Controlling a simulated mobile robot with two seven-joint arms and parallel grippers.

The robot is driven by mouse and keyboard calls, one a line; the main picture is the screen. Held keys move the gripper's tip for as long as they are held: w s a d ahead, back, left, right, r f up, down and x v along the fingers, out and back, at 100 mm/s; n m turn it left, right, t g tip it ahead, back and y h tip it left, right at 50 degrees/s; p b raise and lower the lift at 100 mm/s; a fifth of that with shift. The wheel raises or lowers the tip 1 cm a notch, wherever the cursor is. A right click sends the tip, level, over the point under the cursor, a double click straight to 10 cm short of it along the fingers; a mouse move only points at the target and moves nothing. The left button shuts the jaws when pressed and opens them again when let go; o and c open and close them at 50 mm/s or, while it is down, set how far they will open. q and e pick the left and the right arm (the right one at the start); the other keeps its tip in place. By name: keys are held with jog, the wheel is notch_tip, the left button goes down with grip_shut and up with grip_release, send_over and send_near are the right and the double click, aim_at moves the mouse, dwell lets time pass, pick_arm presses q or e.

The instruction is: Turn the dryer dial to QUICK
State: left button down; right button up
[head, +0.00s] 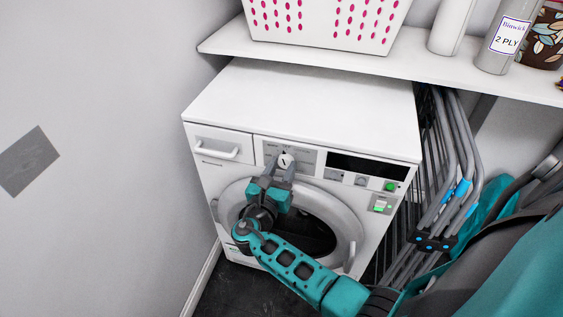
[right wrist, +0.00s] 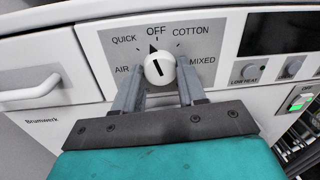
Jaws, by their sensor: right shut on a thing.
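The white dryer (head: 300,95) stands under a shelf. Its round white dial (head: 286,160) sits on a grey panel at the upper front. In the right wrist view the dial (right wrist: 160,68) shows a black line, and a small black pointer at its top left edge lies just below OFF. The label QUICK (right wrist: 124,39) is up and left of the dial, with AIR below it and COTTON and MIXED on the right. My right gripper (right wrist: 159,90) is shut on the dial, one finger at each side. It also shows in the head view (head: 280,169). My left gripper is not in view.
A detergent drawer handle (right wrist: 30,84) is left of the dial. Small knobs and a lit green switch (head: 390,186) are to its right. The shelf (head: 300,58) with a basket (head: 325,22) overhangs the dryer. Folded grey racks (head: 455,150) stand close on the right.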

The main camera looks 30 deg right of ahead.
jog(key=n+p, duration=0.2)
jog(key=n, duration=0.1)
jog(key=shift+r+n+p, duration=0.15)
jog(key=shift+n+p, duration=0.2)
jog(key=shift+n, duration=0.05)
jog(key=shift+n+p, duration=0.3)
jog(key=shift+n, duration=0.2)
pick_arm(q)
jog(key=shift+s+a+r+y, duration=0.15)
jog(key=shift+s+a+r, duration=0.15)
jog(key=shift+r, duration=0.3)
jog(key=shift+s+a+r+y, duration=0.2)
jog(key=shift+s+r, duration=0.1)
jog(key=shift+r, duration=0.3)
pick_arm(e)
jog(key=shift+n, duration=0.3)
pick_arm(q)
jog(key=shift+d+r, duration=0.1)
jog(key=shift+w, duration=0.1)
pick_arm(e)
jog(key=o, duration=1.1)
jog(key=shift+f, duration=0.2)
jog(key=shift+c, duration=0.2)
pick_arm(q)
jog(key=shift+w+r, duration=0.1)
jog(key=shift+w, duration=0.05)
